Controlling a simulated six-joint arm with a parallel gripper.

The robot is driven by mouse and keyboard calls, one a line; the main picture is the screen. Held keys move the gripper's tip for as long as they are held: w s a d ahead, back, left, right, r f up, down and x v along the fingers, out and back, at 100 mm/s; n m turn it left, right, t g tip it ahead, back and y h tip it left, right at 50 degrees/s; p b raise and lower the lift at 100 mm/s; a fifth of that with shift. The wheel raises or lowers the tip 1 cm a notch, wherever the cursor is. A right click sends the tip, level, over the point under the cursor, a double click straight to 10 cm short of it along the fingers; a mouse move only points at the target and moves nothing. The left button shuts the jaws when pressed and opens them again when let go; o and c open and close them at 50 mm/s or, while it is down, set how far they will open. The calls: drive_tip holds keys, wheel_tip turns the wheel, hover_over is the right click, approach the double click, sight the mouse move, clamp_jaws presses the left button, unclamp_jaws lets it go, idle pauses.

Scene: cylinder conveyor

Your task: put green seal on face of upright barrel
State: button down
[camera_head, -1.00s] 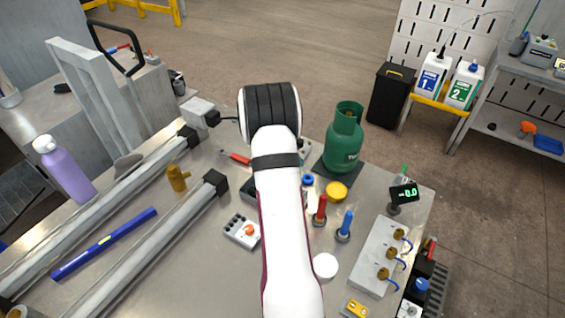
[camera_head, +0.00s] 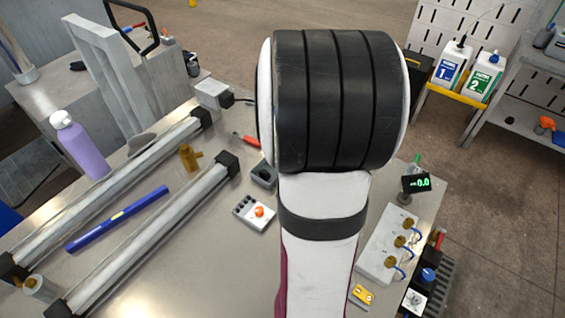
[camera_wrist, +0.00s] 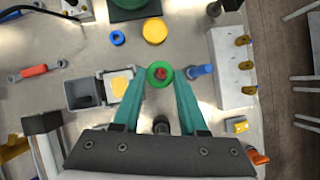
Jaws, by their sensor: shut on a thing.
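The green seal (camera_wrist: 160,74) is a ring between the tips of my gripper's two teal fingers (camera_wrist: 160,80) in the wrist view. My gripper is shut on it. A red peg (camera_wrist: 159,74) shows through the ring's hole; I cannot tell whether the ring is around the peg or above it. My arm hides cylinder and gripper in the head view.
A blue peg (camera_wrist: 200,71) stands close right of the seal. A yellow disc (camera_wrist: 154,32) and blue ring (camera_wrist: 118,37) lie between seal and cylinder. A grey tray (camera_wrist: 85,93) is left; a block with brass fittings (camera_wrist: 232,65) is right. Conveyor rails (camera_head: 150,240) lie left.

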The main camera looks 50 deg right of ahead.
drive_tip(key=w+f, duration=0.1)
drive_tip(key=w, duration=0.1)
drive_tip(key=w+f, duration=0.2)
drive_tip(key=w, duration=0.1)
drive_tip(key=w+f, duration=0.2)
drive_tip(key=w, duration=0.1)
drive_tip(key=shift+a, duration=0.25)
wheel_tip(320, 180, down, 3)
drive_tip(key=shift+f, duration=0.45)
drive_tip(key=shift+f, duration=0.15)
drive_tip(key=shift+c, duration=2.2)
unclamp_jaws()
